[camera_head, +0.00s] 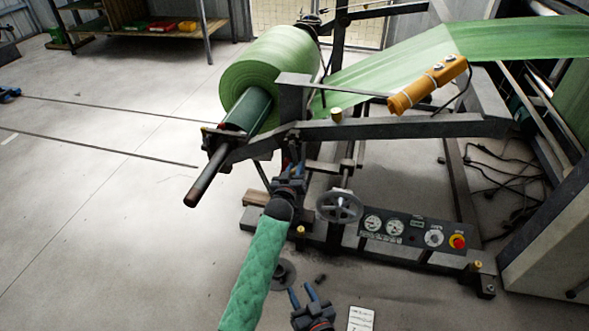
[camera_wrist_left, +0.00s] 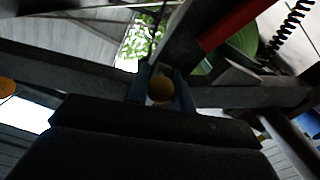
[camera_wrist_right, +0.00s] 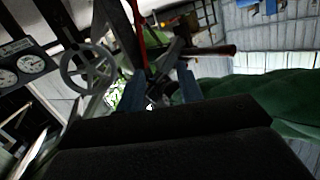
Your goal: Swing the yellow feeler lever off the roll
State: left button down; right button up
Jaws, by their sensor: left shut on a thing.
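The green roll (camera_head: 262,68) sits on a dark shaft at the upper middle of the head view, its web running off to the right. My left gripper (camera_head: 294,168) is below the roll, under the machine's grey side arm. In the left wrist view, its blue fingers are shut on a round yellow-brown knob (camera_wrist_left: 161,89), seen end-on. I take this as the feeler lever's end; the rest of the lever is hidden, and I cannot tell whether it touches the roll. My right gripper (camera_head: 304,296) is lower, near the floor, with its fingers apart and empty.
A grey handwheel (camera_head: 340,206) and a control panel (camera_head: 412,233) with gauges and a red button stand right of my left gripper. An orange pendant box (camera_head: 428,86) sits above the frame. The shaft end (camera_head: 206,180) juts out left.

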pick_arm(q)
jog(key=shift+d, duration=0.1)
jog(key=c, duration=1.2)
grip_release()
jog(key=shift+s, duration=0.1)
jog(key=shift+s, duration=0.25)
jog(key=v, duration=0.7)
jog(key=shift+p, duration=0.4)
pick_arm(e)
jog(key=s+f+g, duration=0.2)
jog(key=s+f, duration=0.1)
jog(key=f, duration=0.5)
jog(key=shift+s+d+g+h, duration=0.2)
jog(key=shift+s+g+h, duration=0.2)
